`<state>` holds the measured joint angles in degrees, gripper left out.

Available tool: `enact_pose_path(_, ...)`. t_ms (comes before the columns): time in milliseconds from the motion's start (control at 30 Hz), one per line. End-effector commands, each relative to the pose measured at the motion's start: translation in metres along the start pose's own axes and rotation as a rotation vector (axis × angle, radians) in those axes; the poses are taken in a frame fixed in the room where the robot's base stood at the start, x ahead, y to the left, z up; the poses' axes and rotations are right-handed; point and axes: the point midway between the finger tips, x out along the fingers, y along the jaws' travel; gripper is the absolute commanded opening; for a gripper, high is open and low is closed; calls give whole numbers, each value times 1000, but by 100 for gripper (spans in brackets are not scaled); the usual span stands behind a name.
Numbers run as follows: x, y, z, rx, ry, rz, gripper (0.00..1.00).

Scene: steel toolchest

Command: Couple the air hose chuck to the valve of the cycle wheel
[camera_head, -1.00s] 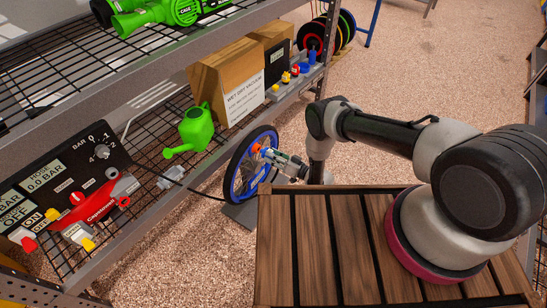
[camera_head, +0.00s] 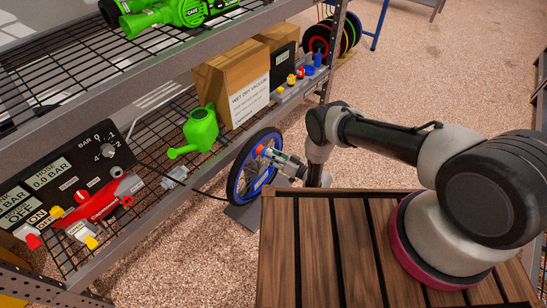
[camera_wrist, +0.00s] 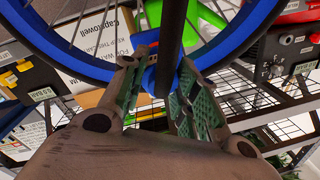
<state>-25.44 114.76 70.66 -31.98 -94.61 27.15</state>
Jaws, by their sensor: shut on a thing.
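The cycle wheel (camera_head: 233,184), with a blue rim and dark tyre, stands upright beside the shelf in the head view. Its blue rim (camera_wrist: 88,66) also curves across the wrist view. My gripper (camera_head: 265,151) is at the wheel's upper right side, and its green-padded fingers show in the wrist view (camera_wrist: 157,100). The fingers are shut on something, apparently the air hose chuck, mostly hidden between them. A dark upright bar or hose (camera_wrist: 170,45) runs up from between the fingertips. I cannot make out the valve or whether the chuck touches it.
A dark control panel (camera_head: 60,165) reads 0.0 bar on the shelf, with a red tool (camera_head: 98,203) before it. A dark hose (camera_head: 207,195) runs towards the wheel. A green watering can (camera_head: 200,130) and boxes (camera_head: 232,85) stand nearby. A slatted wooden top (camera_head: 320,250) lies below my arm.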

Motion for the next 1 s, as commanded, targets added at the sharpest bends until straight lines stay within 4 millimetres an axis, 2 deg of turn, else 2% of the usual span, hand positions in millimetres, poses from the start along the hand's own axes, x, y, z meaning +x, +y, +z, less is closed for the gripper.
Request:
enact_pose_path(100, 3, 0, 0, 0, 1, -1, 2)
enact_pose_path(133, 3, 0, 0, 0, 1, 0, 32)
enact_pose_path(267, 3, 0, 0, 0, 0, 0, 56)
enact_pose_path(567, 2, 0, 0, 0, 0, 0, 56)
enact_pose_path(667, -3, 1, 0, 0, -1, 2, 56)
enact_pose_path(767, -17, 1, 0, 1, 0, 4, 56)
enact_pose_path(1000, -72, 2, 0, 2, 1, 5, 56)
